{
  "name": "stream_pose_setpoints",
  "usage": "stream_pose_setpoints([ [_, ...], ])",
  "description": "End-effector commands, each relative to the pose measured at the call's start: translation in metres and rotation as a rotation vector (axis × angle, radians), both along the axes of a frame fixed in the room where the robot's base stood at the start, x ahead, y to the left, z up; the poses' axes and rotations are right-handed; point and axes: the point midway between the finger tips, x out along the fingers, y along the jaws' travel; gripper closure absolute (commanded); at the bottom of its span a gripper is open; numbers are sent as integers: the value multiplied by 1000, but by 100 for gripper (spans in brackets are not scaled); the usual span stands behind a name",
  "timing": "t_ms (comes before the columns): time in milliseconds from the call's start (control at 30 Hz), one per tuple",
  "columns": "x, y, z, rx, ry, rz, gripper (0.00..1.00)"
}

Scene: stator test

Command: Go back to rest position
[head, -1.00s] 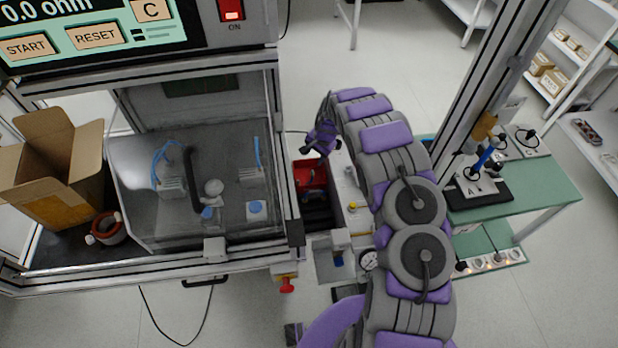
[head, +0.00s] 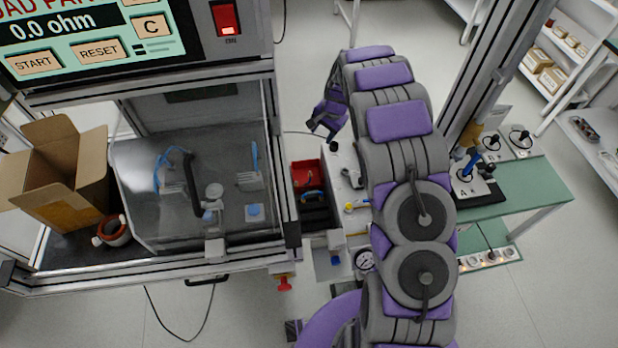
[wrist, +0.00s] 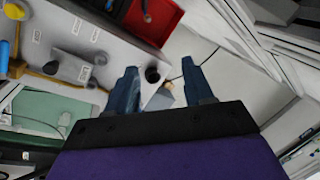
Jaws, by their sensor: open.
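My gripper (head: 322,124) is up in the middle of the head view, at the end of my purple and grey arm, near the red bin and the grey-white bench. In the wrist view my gripper (wrist: 160,85) shows two dark blue fingers spread apart. Nothing is between them. The floor and the bench edge show beyond the fingertips. My arm arches over the bench and hides part of it in the head view.
A test cabinet (head: 205,255) with a clear cover stands left, with an open cardboard box (head: 65,170) beside a copper ring part (head: 112,230). A red bin (head: 306,173) sits right of it. A green table (head: 535,185) stands right, behind an aluminium post (head: 475,90).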

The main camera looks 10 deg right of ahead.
Motion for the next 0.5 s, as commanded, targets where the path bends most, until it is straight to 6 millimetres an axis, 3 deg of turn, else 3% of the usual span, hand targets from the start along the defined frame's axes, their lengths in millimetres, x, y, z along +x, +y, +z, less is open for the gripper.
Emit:
stream_pose_setpoints([
  [500, -2, 0, 5, -4, 0, 6, 48],
])
